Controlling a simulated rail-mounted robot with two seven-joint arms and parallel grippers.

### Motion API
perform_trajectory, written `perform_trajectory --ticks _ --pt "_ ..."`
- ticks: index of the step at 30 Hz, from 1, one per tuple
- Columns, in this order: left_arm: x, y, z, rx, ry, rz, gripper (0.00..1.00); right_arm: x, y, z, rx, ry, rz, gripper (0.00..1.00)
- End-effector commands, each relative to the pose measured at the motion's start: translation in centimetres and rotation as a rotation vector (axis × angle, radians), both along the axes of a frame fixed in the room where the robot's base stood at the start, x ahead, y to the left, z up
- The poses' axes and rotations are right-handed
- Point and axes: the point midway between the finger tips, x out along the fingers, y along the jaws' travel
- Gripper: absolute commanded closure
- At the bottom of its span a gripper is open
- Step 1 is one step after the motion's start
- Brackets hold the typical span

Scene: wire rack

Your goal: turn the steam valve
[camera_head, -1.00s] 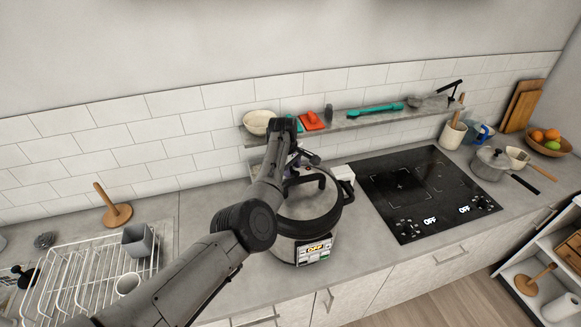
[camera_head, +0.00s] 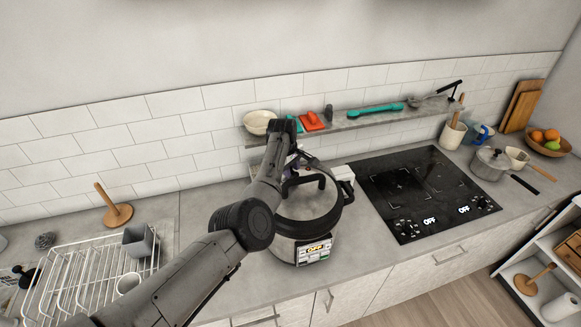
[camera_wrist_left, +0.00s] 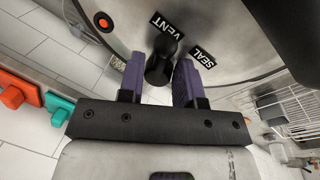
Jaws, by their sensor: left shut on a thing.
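The pressure cooker (camera_head: 297,207) stands on the counter left of the cooktop, with a lit panel reading OFF. Its steam valve (camera_wrist_left: 161,62) is a black knob on the steel lid. In the left wrist view, the labels VENT (camera_wrist_left: 168,25) and SEAL (camera_wrist_left: 202,56) are beside it. My left gripper (camera_wrist_left: 160,78) has its purple fingers on either side of the knob and is shut on it. In the head view, my left arm reaches over the cooker's left side and hides the valve. My right gripper is not in view.
A wall shelf (camera_head: 357,120) with a bowl (camera_head: 259,122) and utensils runs behind the cooker. A black cooktop (camera_head: 420,190) is on the right, with a pot (camera_head: 490,163) beyond it. A wire dish rack (camera_head: 85,280) stands on the left.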

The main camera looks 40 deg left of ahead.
Motion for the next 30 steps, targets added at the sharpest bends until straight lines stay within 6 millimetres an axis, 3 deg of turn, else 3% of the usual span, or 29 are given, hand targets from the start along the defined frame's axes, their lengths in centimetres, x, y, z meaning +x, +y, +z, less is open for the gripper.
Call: perform_trajectory --ticks 13,30 --pt "-0.4 0.4 0.1 0.001 0.002 -0.361 0.92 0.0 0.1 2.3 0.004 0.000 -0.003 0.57" --pt "-0.7 0.8 -0.2 -0.001 0.000 -0.753 0.92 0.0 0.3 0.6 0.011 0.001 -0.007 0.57"
